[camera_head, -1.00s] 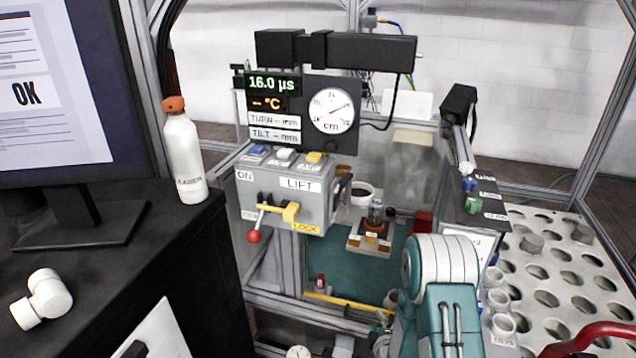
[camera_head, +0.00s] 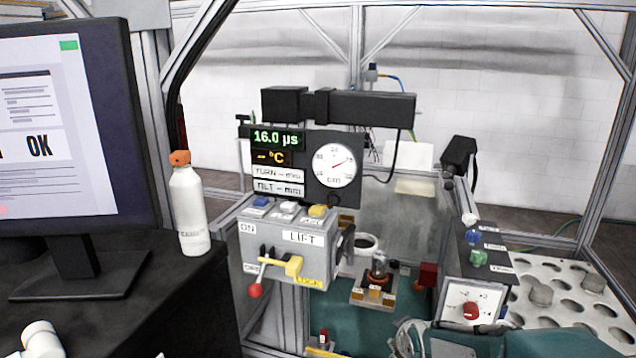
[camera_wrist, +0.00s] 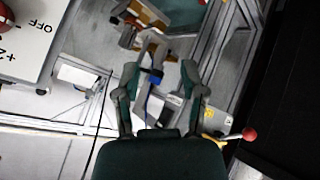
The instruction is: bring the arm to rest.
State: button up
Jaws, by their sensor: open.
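My gripper (camera_wrist: 160,72) shows in the wrist view with its two dark green fingers spread apart and nothing held between them. Beyond the fingers are metal frame bars, a blue-banded part and, to the right, a lever with a red knob (camera_wrist: 249,134). In the head view my teal arm (camera_head: 540,342) lies low along the bottom right edge, partly cut off by the frame. I cannot make out the fingers there.
The grey lift box (camera_head: 290,250) with its yellow lock lever stands at the centre. A red-knobbed control panel (camera_head: 472,304) and a white perforated tray (camera_head: 560,310) are at the right. A white bottle (camera_head: 188,212) stands on the black desk at the left.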

jog(key=s+r+m+g, duration=0.1)
jog(key=s+r+m, duration=0.2)
jog(key=s, duration=0.8)
jog(key=s+a+r+m+g, duration=0.1)
jog(key=s+r, duration=0.4)
jog(key=s, duration=0.6)
jog(key=m+g, duration=0.1)
jog(key=m, duration=0.1)
jog(key=shift+a+r+m+g, duration=0.2)
jog(key=shift+r+m+g, duration=0.1)
jog(key=shift+r, duration=0.1)
